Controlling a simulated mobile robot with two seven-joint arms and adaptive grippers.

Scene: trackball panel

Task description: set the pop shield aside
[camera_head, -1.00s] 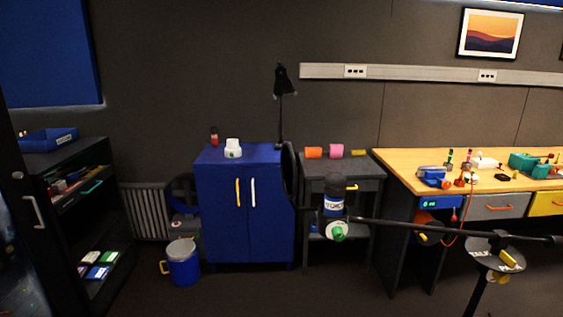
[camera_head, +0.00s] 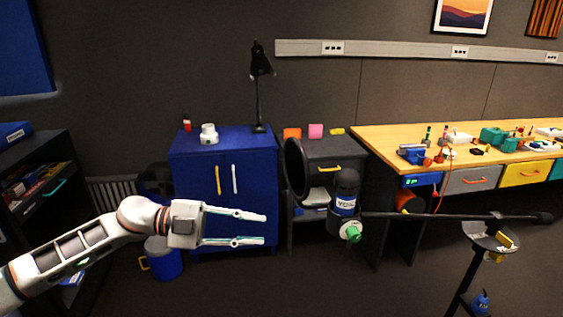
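The pop shield (camera_head: 297,170) is a black round disc, seen nearly edge-on, just left of the microphone (camera_head: 345,196). The microphone is dark with a white-and-blue label and a green knob, and hangs on a black boom arm (camera_head: 440,216). My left gripper (camera_head: 265,228) is open and empty, pointing right. Its two fingers are spread one above the other, in front of the blue cabinet in the picture. The fingertips are left of and below the pop shield and apart from it. My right gripper is not in view.
A blue cabinet (camera_head: 222,185) bears a black lamp (camera_head: 259,95) and a white container (camera_head: 209,134). A dark side table (camera_head: 325,150) is behind the microphone. A wooden workbench (camera_head: 385,140) with tools is at right. A black stand (camera_head: 468,275) is front right.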

